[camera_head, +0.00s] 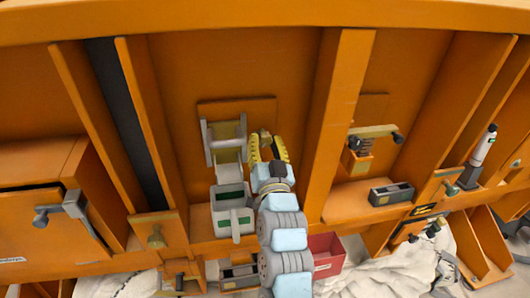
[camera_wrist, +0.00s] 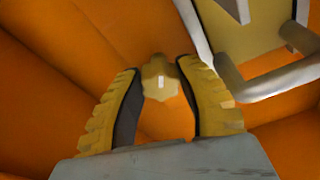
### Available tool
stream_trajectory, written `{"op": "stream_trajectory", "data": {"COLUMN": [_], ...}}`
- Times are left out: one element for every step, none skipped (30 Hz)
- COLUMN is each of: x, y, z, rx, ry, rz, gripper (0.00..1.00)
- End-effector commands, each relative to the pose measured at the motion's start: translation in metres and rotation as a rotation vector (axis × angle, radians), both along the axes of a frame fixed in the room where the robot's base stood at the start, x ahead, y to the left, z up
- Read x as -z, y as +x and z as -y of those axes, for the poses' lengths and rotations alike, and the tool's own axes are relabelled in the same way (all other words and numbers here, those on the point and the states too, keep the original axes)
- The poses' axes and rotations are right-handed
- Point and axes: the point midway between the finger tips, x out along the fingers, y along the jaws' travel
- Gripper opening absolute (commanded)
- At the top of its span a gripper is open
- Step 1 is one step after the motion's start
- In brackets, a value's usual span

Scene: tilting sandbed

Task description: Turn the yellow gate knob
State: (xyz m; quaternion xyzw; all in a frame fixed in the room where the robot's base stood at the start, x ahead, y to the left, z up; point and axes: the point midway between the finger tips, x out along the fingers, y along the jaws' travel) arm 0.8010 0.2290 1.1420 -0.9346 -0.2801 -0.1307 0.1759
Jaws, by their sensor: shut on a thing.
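The yellow gate knob (camera_wrist: 160,78) is a small lobed piece with a pale mark at its centre, seen between my fingertips in the wrist view. In the head view the knob (camera_head: 266,137) shows small between the tips, on the orange panel. My gripper (camera_head: 268,146) has yellow ribbed fingers and reaches up to the panel. In the wrist view my gripper (camera_wrist: 159,82) has one finger on each side of the knob, shut on it. The grey gate frame (camera_head: 225,145) with a pale yellow plate stands just left of the gripper and also shows in the wrist view (camera_wrist: 245,60).
A grey-white bin (camera_head: 232,212) hangs below the frame, close left of my arm. A red box (camera_head: 326,255) is low on the right. An orange upright (camera_head: 340,110) stands right of the gripper.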

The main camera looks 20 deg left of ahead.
Motion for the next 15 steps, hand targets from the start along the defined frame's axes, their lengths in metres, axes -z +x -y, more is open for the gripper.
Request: {"op": "stream_trajectory", "data": {"x": [0.0049, 0.0049, 0.0047, 0.0046, 0.0046, 0.0045, 0.0044, 0.0045, 0.0044, 0.0043, 0.0043, 0.0042, 0.0042, 0.0044, 0.0044], "y": [0.0004, 0.0005, 0.0006, 0.0006, 0.0007, 0.0007, 0.0008, 0.0009, 0.0009, 0.0009, 0.0009, 0.0011, 0.0011, 0.0011, 0.0011], "z": [-0.0013, -0.0013, -0.0013, -0.0013, -0.0013, -0.0011, -0.0012, -0.0011, -0.001, -0.0011, -0.001, -0.001, -0.001, -0.001, -0.001], "rx": [0.001, 0.003, 0.004, 0.006, 0.007, 0.008, 0.009, 0.009, 0.01, 0.01, 0.01, 0.011, 0.011, 0.011, 0.011], "ry": [-0.016, -0.024, -0.033, -0.039, -0.045, -0.05, -0.053, -0.056, -0.059, -0.061, -0.061, -0.063, -0.063, -0.063, -0.063], "rz": [0.005, 0.01, 0.015, 0.019, 0.022, 0.025, 0.027, 0.028, 0.029, 0.031, 0.031, 0.031, 0.031, 0.031, 0.031], "gripper": [0.0, 0.0, 0.0, 0.0, 0.0, 0.0, 0.0, 0.0, 0.0, 0.0, 0.0, 0.0, 0.0, 0.0, 0.0]}}
